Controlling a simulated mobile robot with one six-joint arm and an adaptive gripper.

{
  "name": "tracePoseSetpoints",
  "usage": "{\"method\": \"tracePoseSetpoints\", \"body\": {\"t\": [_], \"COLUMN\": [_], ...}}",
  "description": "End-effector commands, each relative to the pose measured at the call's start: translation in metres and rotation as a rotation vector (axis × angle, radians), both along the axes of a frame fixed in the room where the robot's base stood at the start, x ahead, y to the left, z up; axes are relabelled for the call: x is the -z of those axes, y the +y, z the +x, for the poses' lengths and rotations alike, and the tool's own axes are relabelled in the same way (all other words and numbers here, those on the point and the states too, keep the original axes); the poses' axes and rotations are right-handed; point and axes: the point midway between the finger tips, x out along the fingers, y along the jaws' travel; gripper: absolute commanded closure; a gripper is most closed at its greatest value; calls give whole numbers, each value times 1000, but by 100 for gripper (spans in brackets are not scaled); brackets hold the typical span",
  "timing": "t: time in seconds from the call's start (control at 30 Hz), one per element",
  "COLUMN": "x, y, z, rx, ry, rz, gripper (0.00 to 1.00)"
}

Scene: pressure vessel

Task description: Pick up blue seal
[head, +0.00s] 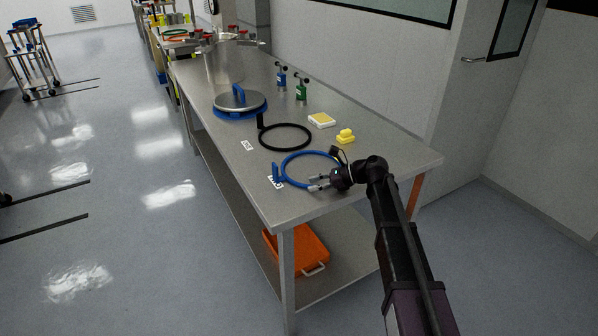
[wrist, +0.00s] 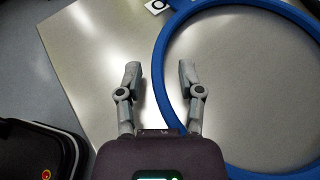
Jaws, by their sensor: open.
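The blue seal (head: 308,152) is a large ring lying flat near the front end of the steel table (head: 300,215). In the wrist view the seal (wrist: 158,78) fills the right side, and its left edge passes between my finger tips. My gripper (head: 311,183) is open and empty at the near side of the ring; it also shows in the wrist view (wrist: 159,69). One finger appears outside the ring and the other inside it. I cannot tell how high the tips are above the table. A small blue upright piece (head: 275,172) stands at the ring's left.
A black ring (head: 262,138) lies behind the seal. A blue-rimmed lid (head: 240,102), a yellow block (head: 345,136), a yellow-white box (head: 321,120), blue (head: 282,78) and green (head: 301,90) bottles stand farther back. An orange case (head: 300,250) is on the lower shelf.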

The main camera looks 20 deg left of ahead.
Motion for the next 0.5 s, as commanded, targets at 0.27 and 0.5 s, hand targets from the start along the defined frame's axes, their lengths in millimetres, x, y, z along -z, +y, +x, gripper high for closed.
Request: {"method": "tracePoseSetpoints", "body": {"t": [0.27, 0.5], "x": [0, 0], "y": [0, 0], "z": [0, 0], "rx": [0, 0], "ry": [0, 0], "rz": [0, 0], "gripper": [52, 96]}}
